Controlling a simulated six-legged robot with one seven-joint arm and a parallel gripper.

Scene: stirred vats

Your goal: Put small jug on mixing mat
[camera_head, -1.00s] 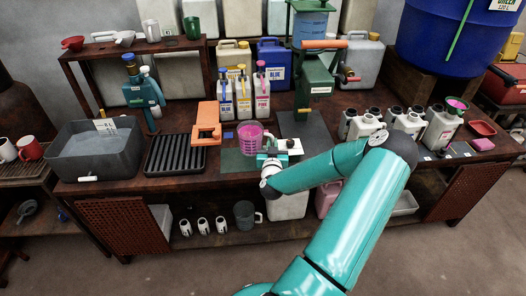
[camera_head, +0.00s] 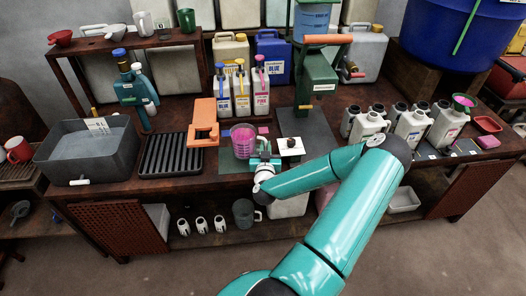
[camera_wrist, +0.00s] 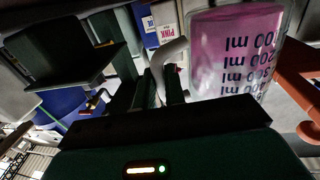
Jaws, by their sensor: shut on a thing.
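The small jug (camera_head: 243,142) is a clear measuring jug with pink contents, upright at the middle of the bench. The green mixing mat (camera_head: 228,168) lies flat under and around it in the head view. I cannot tell whether the jug's base touches the mat. My gripper (camera_head: 262,158) is at the jug's right front side, shut on its handle. In the wrist view, the jug (camera_wrist: 238,50) fills the upper right with its volume marks upside down, and its pale handle (camera_wrist: 160,62) runs between my fingers (camera_wrist: 162,92). The jug's base is not visible there.
An orange stand (camera_head: 204,124) and a black drain rack (camera_head: 171,154) are left of the mat. Blue and pink bottles (camera_head: 261,88) stand behind. A green dispenser (camera_head: 317,80) rises at the back right. A white block with a dark knob (camera_head: 291,145) sits close right of my gripper.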

